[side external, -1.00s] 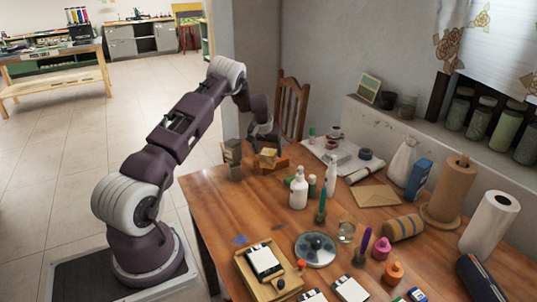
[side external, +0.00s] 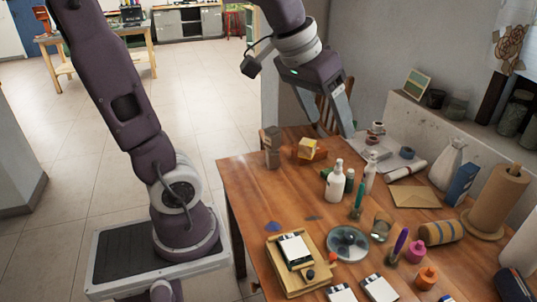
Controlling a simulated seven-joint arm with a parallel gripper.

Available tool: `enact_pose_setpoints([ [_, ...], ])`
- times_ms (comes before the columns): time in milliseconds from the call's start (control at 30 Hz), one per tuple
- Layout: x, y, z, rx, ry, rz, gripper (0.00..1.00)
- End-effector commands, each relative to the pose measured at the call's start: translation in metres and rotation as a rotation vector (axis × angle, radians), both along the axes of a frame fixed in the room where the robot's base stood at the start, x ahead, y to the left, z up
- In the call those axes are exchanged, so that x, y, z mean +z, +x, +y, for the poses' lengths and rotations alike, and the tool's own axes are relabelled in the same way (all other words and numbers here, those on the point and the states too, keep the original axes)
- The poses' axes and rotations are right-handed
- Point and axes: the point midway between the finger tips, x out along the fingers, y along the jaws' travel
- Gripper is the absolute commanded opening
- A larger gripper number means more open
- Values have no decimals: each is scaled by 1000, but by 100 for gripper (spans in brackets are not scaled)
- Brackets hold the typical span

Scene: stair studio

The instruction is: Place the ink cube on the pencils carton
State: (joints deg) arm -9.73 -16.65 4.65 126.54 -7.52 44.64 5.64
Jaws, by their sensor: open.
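A tall grey-brown carton (side external: 272,147) stands upright near the table's back left edge. Right beside it is a small cluster of orange-brown boxes with a yellow box (side external: 307,147) among them. No label is readable, so I cannot tell which of these is the ink cube and which the pencils carton. My gripper (side external: 335,130) hangs over the back of the table, to the right of the boxes in the picture. Its two fingers point down, spread apart, with nothing seen between them. Whether it is above or behind the boxes is unclear.
White bottles (side external: 335,182), a green candle and a glass stand mid-table on the wooden table (side external: 255,200). A wooden tray (side external: 302,268) with a white-topped item lies at the front. An envelope (side external: 414,197), vase and paper rolls are at right. The table's left strip is mostly clear.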

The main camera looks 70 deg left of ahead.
Motion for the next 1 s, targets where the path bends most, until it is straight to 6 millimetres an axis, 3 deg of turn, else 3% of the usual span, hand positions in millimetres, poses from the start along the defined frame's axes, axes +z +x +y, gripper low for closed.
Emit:
enact_pose_setpoints([
  [33, 1, -38, -22, -65, 22, -16, 72],
  [100, -8, -80, -39, -129, 55, -22, 72],
  [233, -24, -125, -48, -192, 99, -27, 72],
  [367, -29, -135, -49, -204, 110, -28, 72],
  [1000, -28, -134, -49, -201, 107, -29, 72],
])
